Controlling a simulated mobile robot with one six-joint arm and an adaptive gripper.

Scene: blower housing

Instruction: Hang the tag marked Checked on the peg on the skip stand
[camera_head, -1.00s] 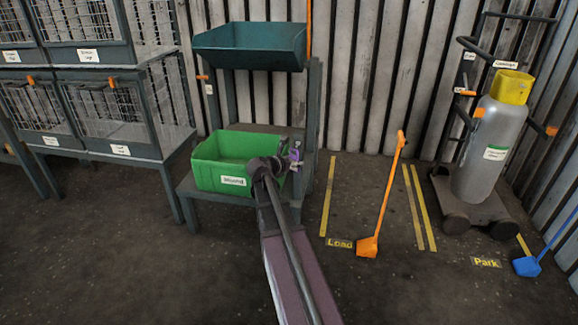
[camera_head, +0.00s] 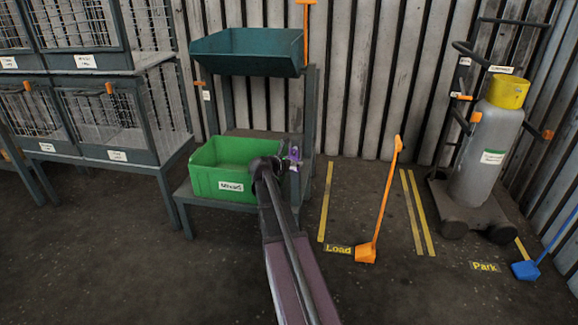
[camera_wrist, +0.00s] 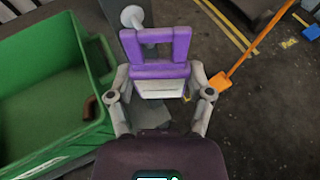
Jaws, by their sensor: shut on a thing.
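My gripper (camera_wrist: 160,108) is shut on a tag with a purple loop-shaped top (camera_wrist: 157,52) and a pale lower part (camera_wrist: 163,88); I cannot read its wording. In the head view the purple tag (camera_head: 294,153) is small, beside the right end of the green bin. The skip stand (camera_head: 308,110) is a dark grey-green frame. In the wrist view a pale round-ended peg (camera_wrist: 132,16) shows just beyond the upper left of the purple loop. I cannot tell whether the loop is around the peg or apart from it.
A green bin (camera_head: 203,182) sits low on the stand, left of my gripper, with a teal skip (camera_head: 250,52) above. An orange long-handled tool (camera_head: 383,205) stands on the right, before a trolley with a grey cylinder (camera_head: 487,145). Wire cages (camera_head: 100,120) stand left.

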